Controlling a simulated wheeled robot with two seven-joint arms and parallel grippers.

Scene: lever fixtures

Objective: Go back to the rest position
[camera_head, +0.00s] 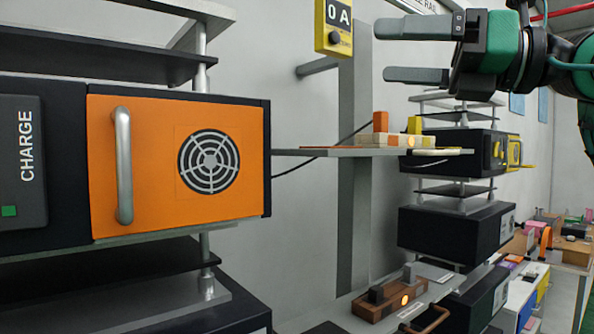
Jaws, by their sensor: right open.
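My right gripper (418,50) is at the upper right, its arm coming in from the right edge. Its two grey fingers point left and stand wide apart with nothing between them. It is in front of the wall, well to the right of an orange door (160,200) with a silver vertical handle (123,165) and a round black vent. The door looks closed on its dark housing. My left gripper is not in view.
A black CHARGE panel (22,165) is at the left. A thin shelf (330,151) holds blocks, one orange (380,121). A yellow "0 A" box (334,25) hangs on the wall. Stacked black units (445,232) stand at the right. A brown lit block (383,298) sits lower down.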

